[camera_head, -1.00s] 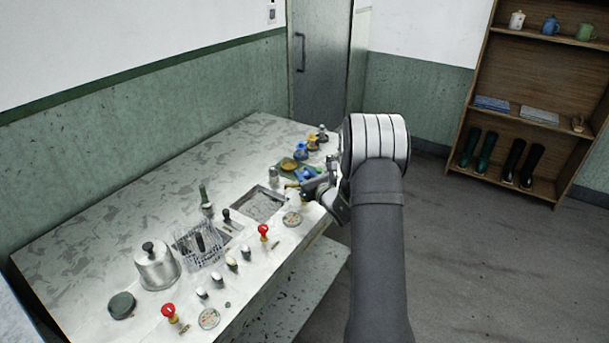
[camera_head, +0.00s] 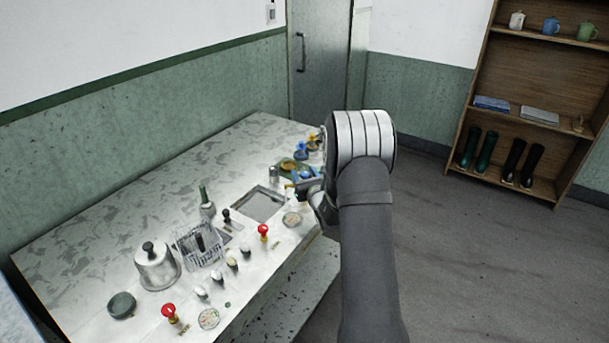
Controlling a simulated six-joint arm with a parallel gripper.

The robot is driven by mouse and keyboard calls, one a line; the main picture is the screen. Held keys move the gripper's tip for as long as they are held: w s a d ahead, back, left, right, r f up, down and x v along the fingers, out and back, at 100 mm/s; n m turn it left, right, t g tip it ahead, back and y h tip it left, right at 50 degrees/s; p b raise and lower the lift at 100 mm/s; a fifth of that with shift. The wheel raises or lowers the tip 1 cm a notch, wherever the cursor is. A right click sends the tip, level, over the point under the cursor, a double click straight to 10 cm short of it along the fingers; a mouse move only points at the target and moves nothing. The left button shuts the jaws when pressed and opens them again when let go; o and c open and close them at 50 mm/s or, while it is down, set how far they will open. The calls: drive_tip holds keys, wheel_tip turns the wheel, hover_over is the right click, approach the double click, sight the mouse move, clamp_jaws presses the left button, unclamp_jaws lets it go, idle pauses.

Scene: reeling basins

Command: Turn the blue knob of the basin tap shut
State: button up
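The sunken square basin (camera_head: 262,206) is in the worktop near its front edge, left of my gripper. A small blue part (camera_head: 305,174) shows close to my gripper; it is too small to tell whether it is the tap's knob. Another small blue object (camera_head: 301,151) stands farther back. My gripper (camera_head: 306,187) is low over the worktop's right end, just right of the basin. My wrist and forearm partly cover it, and its fingers are too small to read. I cannot tell whether it touches anything.
Red knobs (camera_head: 263,231) (camera_head: 169,311) stand along the front edge, with small pale-topped pieces between them. A wire basket (camera_head: 198,246), a lidded metal pot (camera_head: 157,266) and a green bottle (camera_head: 206,203) stand left. The worktop's back is clear.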

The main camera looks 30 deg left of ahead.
drive_tip(key=shift+d, duration=0.1)
drive_tip(key=v, duration=1.7)
drive_tip(key=shift+s+d+f, duration=0.1)
drive_tip(key=w+a+r+n+g+y, duration=0.2)
drive_tip(key=w+n+g+y, duration=0.25)
drive_tip(key=w, duration=0.25)
drive_tip(key=w+d+f+n+g, duration=0.2)
drive_tip(key=w+d+n+g, duration=0.35)
drive_tip(key=g, duration=0.35)
drive_tip(key=shift+m+h, duration=0.45)
drive_tip(key=shift+m, duration=0.05)
drive_tip(key=a, duration=0.5)
drive_tip(key=s+a, duration=0.1)
drive_tip(key=a, duration=0.5)
drive_tip(key=s+a, duration=0.1)
drive_tip(key=a, duration=0.5)
drive_tip(key=shift+a, duration=0.15)
drive_tip(key=shift+c, duration=0.5)
drive_tip(key=c, duration=0.8)
